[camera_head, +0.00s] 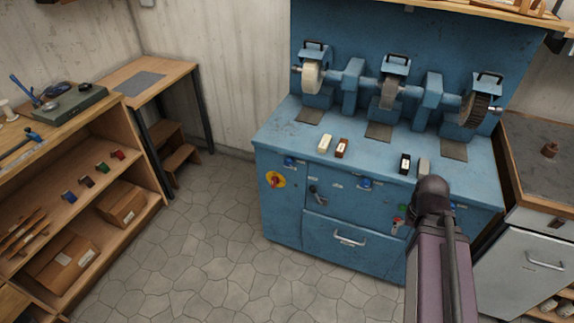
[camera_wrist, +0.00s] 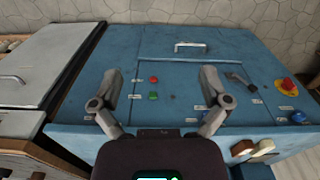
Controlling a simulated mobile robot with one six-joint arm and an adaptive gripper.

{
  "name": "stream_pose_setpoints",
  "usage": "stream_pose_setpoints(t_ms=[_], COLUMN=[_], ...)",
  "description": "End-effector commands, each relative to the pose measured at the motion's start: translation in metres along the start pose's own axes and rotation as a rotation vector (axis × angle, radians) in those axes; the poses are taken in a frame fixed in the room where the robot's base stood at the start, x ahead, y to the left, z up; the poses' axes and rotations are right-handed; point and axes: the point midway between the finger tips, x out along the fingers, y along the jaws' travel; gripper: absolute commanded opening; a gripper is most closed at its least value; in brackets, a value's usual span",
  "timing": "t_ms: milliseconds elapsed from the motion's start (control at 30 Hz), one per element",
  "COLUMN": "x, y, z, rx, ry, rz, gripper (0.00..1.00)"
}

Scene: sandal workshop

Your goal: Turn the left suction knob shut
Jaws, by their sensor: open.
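The left suction knob (camera_head: 289,161) is a small blue knob at the upper left of the blue machine's front, just above the red-and-yellow switch. It also shows in the wrist view (camera_wrist: 297,117) at the right edge, where that picture is upside down. Its turn position is too small to read. My gripper (camera_wrist: 163,82) is open and empty, with the red and green buttons showing between its fingers, well to one side of the left knob. In the head view my arm hides the gripper. Another blue knob (camera_head: 364,183) sits mid-front.
The blue machine (camera_head: 285,130) carries grinding wheels at its back and several small bars near its front edge. A lever handle (camera_head: 315,195) and drawer handle (camera_head: 349,238) stick out of the front. Stone floor (camera_head: 220,270) is clear to the left; shelves (camera_head: 125,165) stand farther left.

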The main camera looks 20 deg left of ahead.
Motion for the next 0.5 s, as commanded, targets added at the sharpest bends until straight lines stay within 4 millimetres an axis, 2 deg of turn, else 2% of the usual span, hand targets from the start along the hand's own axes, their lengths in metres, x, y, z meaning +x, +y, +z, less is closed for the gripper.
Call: stream_pose_setpoints(t_ms=[267, 500], x=[0.017, 0.05], y=[-0.006, -0.024], z=[-0.013, -0.048], rx=[0.008, 0.025], ry=[0.027, 0.12], rz=[0.057, 0.207], gripper=[0.87, 0.87])
